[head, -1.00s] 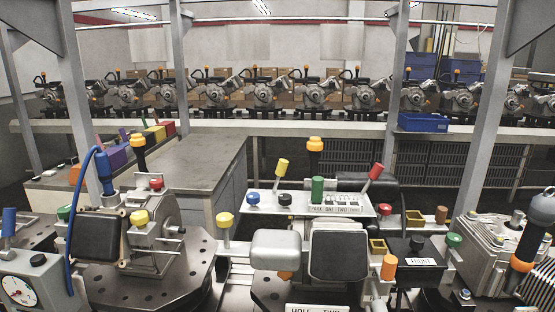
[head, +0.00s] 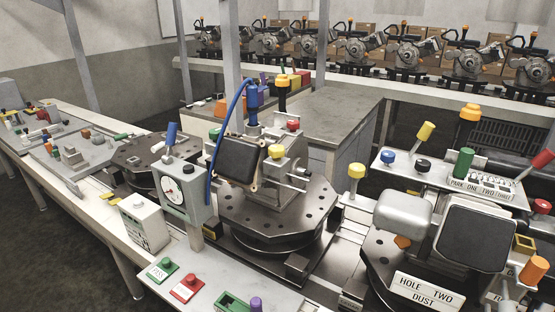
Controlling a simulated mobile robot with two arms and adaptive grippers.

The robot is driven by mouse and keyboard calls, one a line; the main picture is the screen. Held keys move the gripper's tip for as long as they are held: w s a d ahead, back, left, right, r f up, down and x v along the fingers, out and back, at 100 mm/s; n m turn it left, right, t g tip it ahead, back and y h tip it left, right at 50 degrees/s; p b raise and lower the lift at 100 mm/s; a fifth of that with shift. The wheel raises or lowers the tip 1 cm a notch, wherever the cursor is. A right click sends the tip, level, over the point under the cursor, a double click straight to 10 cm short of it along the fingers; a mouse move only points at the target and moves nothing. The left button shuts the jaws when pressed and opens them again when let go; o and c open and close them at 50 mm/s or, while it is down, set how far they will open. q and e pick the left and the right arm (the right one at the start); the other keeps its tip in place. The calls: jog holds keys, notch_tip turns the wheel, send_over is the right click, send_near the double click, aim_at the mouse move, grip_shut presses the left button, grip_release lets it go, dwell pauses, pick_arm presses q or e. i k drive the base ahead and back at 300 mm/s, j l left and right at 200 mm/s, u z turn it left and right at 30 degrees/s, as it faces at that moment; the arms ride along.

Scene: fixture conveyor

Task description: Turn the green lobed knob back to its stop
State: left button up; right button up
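I cannot make out a clearly lobed green knob. Neither of my grippers is in view, and nothing of mine touches these items.
A round dark turntable (head: 275,220) carries a grey fixture with a black pad and blue handle. A gauge box (head: 182,190) stands left of it. A second fixture (head: 475,240) with a plate reading "HOLE TWO DUST" is at the right. Dark floor (head: 70,265) is clear at lower left.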

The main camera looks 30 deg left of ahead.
aim_at(214, 134)
jog(key=u, duration=1.25)
jog(key=j, duration=0.1)
jog(key=i+z, duration=0.05)
